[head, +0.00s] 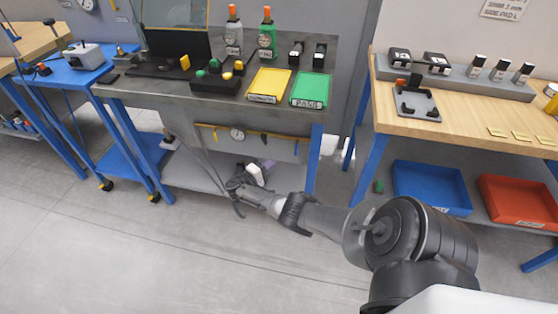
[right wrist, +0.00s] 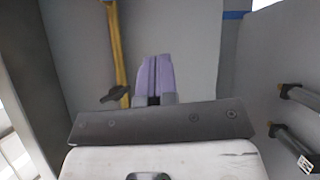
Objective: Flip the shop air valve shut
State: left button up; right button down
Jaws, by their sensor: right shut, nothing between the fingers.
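A yellow air pipe (head: 281,136) with a round gauge (head: 237,134) runs along the wall below the grey workbench top. In the right wrist view the yellow pipe (right wrist: 118,45) shows left of the fingers. A dark lever-like part (right wrist: 115,95), possibly the valve handle, sits across it. My right gripper (head: 270,163) reaches under the bench from the front, below the pipe. Its purple fingers (right wrist: 152,78) are shut and empty, to the right of the dark part and apart from it in the picture. My left gripper is not in view.
The grey bench top (head: 150,95) above carries bottles, a yellow pad (head: 268,86) and a green pad (head: 310,90). Its lower shelf (head: 190,174) is below my right gripper. A wooden bench (head: 470,122) with blue (head: 432,188) and red (head: 515,203) bins stands right. Floor in front is clear.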

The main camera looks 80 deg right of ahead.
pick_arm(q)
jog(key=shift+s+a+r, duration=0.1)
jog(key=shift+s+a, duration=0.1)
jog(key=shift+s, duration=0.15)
pick_arm(e)
jog(key=v, duration=0.5)
jog(key=shift+s+a+f, duration=0.1)
jog(key=shift+a+f, duration=0.1)
jog(key=shift+a, duration=0.25)
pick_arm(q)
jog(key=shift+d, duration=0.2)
